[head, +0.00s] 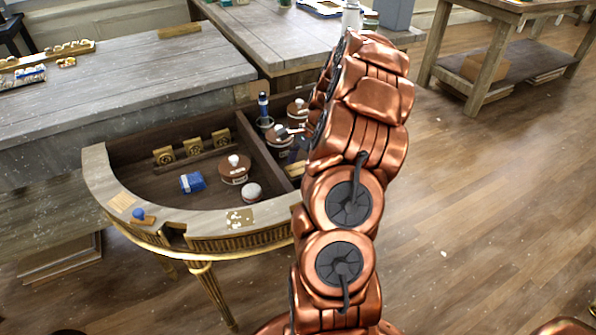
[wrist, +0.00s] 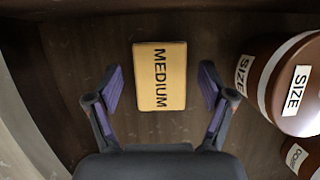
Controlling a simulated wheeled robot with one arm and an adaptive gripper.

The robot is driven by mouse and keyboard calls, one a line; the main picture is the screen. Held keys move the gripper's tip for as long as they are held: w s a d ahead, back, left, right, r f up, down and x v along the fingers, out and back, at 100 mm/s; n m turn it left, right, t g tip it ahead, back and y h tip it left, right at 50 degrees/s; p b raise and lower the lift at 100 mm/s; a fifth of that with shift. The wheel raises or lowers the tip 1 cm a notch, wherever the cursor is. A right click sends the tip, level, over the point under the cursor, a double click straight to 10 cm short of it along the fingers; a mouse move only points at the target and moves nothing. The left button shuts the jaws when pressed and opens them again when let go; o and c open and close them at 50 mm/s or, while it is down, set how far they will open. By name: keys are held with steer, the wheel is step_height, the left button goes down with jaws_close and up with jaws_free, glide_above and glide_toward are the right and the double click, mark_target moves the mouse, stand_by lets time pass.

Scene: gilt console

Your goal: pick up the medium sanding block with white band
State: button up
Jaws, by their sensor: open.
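A tan block marked "MEDIUM" (wrist: 172,95) lies flat on the dark wooden floor of a compartment in the wrist view. Its top face is toward the camera, and I see no white band on the part in view. My gripper (wrist: 160,75) is open, with one finger to the left and one to the right of the block. There is a gap on each side, and neither finger touches it. In the head view my arm covers the gripper, and I cannot make out this block there.
A brown jar with a white band marked "SIZE" (wrist: 284,80) stands close to the right finger. Another labelled jar (wrist: 300,158) is below it. In the head view the curved gilt console (head: 110,190) holds brown jars (head: 233,172), a blue block (head: 192,183) and dividers.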

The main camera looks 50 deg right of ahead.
mark_target(298, 168)
steer(key=shift+a+f, duration=0.1)
steer(key=shift+f, duration=0.15)
steer(key=c, duration=1.3)
steer(key=shift+o, duration=0.2)
steer(key=shift+r, duration=0.15)
step_height(298, 168, up, 10)
steer(key=shift+f+b, duration=0.1)
steer(key=shift+b, duration=0.35)
